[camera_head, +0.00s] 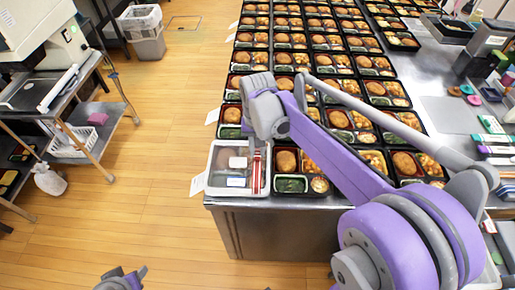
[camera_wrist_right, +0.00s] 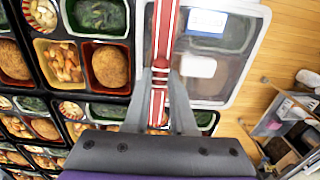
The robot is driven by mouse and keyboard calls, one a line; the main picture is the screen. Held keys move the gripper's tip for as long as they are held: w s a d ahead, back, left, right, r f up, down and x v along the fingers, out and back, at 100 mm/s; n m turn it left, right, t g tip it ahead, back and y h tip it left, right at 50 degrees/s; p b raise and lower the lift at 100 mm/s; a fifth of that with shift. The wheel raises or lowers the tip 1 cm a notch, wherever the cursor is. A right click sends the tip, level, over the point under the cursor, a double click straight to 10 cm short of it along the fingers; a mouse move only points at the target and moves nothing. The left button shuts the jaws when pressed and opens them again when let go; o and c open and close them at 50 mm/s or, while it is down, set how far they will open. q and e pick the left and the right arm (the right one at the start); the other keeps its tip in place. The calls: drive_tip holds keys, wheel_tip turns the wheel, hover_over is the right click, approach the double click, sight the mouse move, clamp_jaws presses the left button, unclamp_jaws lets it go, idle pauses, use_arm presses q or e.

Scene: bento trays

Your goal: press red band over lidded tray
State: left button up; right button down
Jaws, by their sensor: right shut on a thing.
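The lidded tray (camera_head: 214,183) sits at the front left corner of the steel table, under a clear lid; it also shows in the wrist view (camera_wrist_right: 228,88). The red band (camera_head: 256,172), with white stripes, runs lengthwise along the tray's right side in the head view. In the wrist view the band (camera_wrist_right: 168,30) passes between the fingers of my right gripper (camera_wrist_right: 160,75), which is shut on it. In the head view my right gripper (camera_head: 265,132) is above the tray's far end. I cannot tell whether the band touches the lid. My left gripper (camera_head: 124,280) is low at the bottom edge, away from the table, its jaw unclear.
Rows of open bento trays (camera_head: 290,184) fill the table close beside the lidded tray. Wooden floor (camera_head: 140,205) lies free to the left. A side cart (camera_head: 85,135) with a white basket (camera_head: 72,141) stands at the far left. Small tools and boxes (camera_head: 490,125) lie at the right.

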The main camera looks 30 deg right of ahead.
use_arm(q)
drive_tip(key=shift+f, duration=0.15)
use_arm(e)
drive_tip(key=shift+f, duration=0.2)
use_arm(q)
drive_tip(key=shift+s+f+b, duration=0.15)
drive_tip(key=shift+f+b, duration=0.3)
drive_tip(key=shift+f, duration=0.05)
drive_tip(key=shift+s+f+b, duration=0.15)
drive_tip(key=shift+f+b, duration=0.3)
drive_tip(key=shift+f, duration=0.05)
use_arm(e)
drive_tip(key=shift+f, duration=1.4)
drive_tip(key=shift+c, duration=0.6)
unclamp_jaws()
drive_tip(key=shift+r+p, duration=2.25)
drive_tip(key=shift+r, duration=1.75)
use_arm(q)
wheel_tip(320, 180, up, 6)
drive_tip(key=w, duration=0.2)
